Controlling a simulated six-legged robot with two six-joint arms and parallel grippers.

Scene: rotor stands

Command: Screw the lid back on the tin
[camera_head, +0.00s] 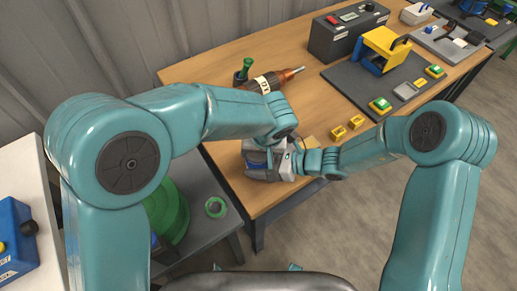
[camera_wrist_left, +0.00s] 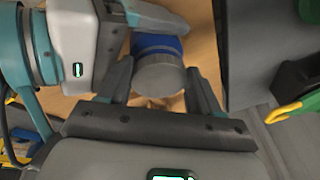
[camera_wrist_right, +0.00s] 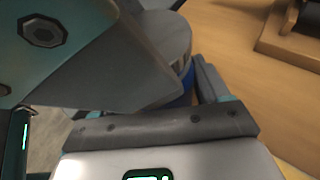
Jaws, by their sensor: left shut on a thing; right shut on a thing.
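The tin (camera_wrist_left: 157,45) shows as a blue band in the left wrist view, with the grey round lid (camera_wrist_left: 160,74) against it on the camera side. My left gripper (camera_wrist_left: 159,68) is shut on the lid, one finger on each side. In the right wrist view the lid (camera_wrist_right: 168,34) is above the blue tin (camera_wrist_right: 187,88), and my right gripper (camera_wrist_right: 178,92) is shut on the tin. Its left finger is hidden behind my left gripper. Whether the lid is fully seated cannot be told.
The wooden bench (camera_head: 225,65) holds an orange-and-dark tool (camera_head: 270,82), a green-handled item (camera_head: 243,70), yellow blocks (camera_head: 338,133), a grey mat (camera_head: 365,85) and a dark box (camera_head: 345,32). A lower grey table (camera_head: 205,190) with green round parts stands at left.

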